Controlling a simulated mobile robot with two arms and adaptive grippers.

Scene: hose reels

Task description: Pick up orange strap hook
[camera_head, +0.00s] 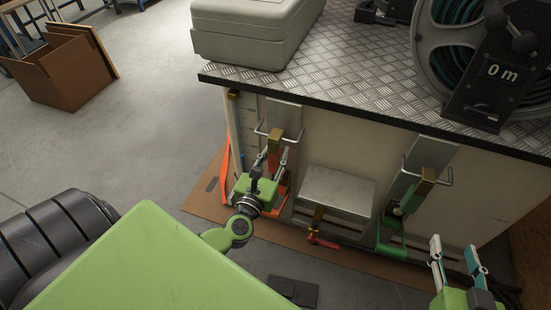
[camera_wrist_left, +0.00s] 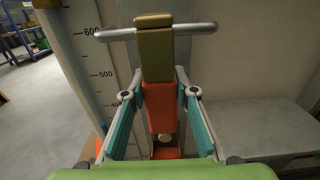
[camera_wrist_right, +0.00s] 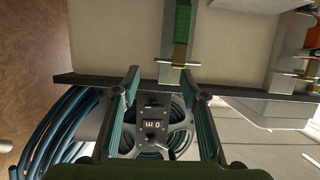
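The orange strap hook (camera_wrist_left: 160,108) hangs on the side of the bench below an olive block (camera_wrist_left: 155,50) with a metal crossbar. In the head view the orange strap hook (camera_head: 283,182) is partly hidden by my left gripper (camera_head: 273,158). In the left wrist view my left gripper (camera_wrist_left: 160,96) is open, with one finger on each side of the orange part and a visible gap on both sides. My right gripper (camera_head: 453,250) is open and empty at the lower right; its spread fingers also show in the right wrist view (camera_wrist_right: 167,82).
A green strap hook (camera_head: 391,235) hangs farther right on the bench side. A metal box (camera_head: 337,193) and red-handled valve (camera_head: 322,241) sit between the hooks. The bench top (camera_head: 350,75) carries a grey case (camera_head: 250,35) and hose reel (camera_head: 437,65).

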